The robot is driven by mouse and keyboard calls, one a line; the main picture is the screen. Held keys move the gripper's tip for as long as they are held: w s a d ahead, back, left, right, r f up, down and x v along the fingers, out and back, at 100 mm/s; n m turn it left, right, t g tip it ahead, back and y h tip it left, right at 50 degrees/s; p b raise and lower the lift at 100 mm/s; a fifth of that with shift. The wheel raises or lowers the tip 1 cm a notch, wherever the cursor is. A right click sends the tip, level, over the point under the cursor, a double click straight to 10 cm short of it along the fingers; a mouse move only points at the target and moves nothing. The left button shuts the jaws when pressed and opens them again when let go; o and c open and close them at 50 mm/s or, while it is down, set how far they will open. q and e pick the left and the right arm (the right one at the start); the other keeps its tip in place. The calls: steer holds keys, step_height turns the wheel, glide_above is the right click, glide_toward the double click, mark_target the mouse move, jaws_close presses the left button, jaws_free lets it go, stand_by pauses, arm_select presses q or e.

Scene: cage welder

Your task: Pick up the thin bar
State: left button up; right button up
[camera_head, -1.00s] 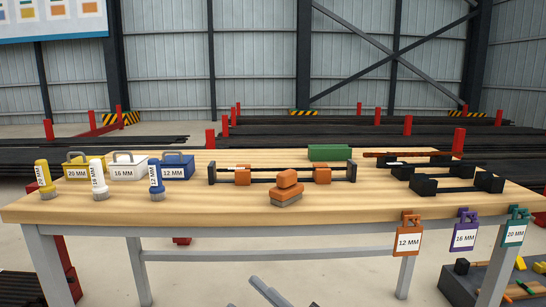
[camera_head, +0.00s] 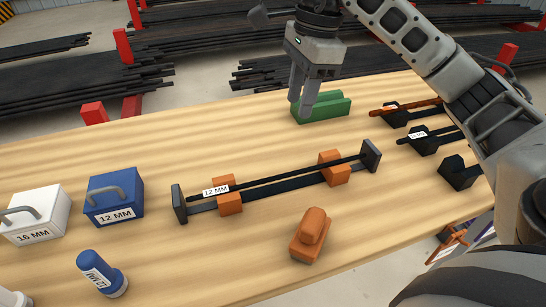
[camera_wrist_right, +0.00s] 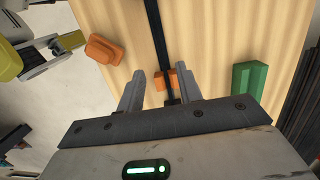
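A thin dark bar (camera_head: 275,178) with a 12 MM tag lies across two orange blocks (camera_head: 334,168) on a dark stand with an upright plate at each end. My right gripper (camera_head: 300,107) hangs from above, behind the stand and in front of the green block (camera_head: 325,107), apart from the bar. In the wrist view my right gripper (camera_wrist_right: 160,76) has its fingers spread with nothing held. A dark strip (camera_wrist_right: 160,35) and an orange block (camera_wrist_right: 173,80) show beyond the fingers; I cannot tell bar from stand there.
An orange block-like tool (camera_head: 310,236) lies at the front. A blue 12 MM case (camera_head: 114,197), a white 16 MM case (camera_head: 36,213) and a blue cylinder (camera_head: 100,272) are at left. A rusty bar (camera_head: 408,107) and black holders are at right, partly behind my arm.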

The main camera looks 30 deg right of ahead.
mark_target(285, 174)
steer(key=a+f, duration=0.1)
steer(key=f, duration=0.4)
steer(key=f+p, duration=0.1)
steer(key=f, duration=0.4)
steer(key=a+f, duration=0.1)
steer(key=f, duration=0.4)
steer(key=shift+a+f+p, duration=0.3)
steer(key=shift+f, duration=0.1)
steer(key=shift+r, duration=0.1)
jaws_close()
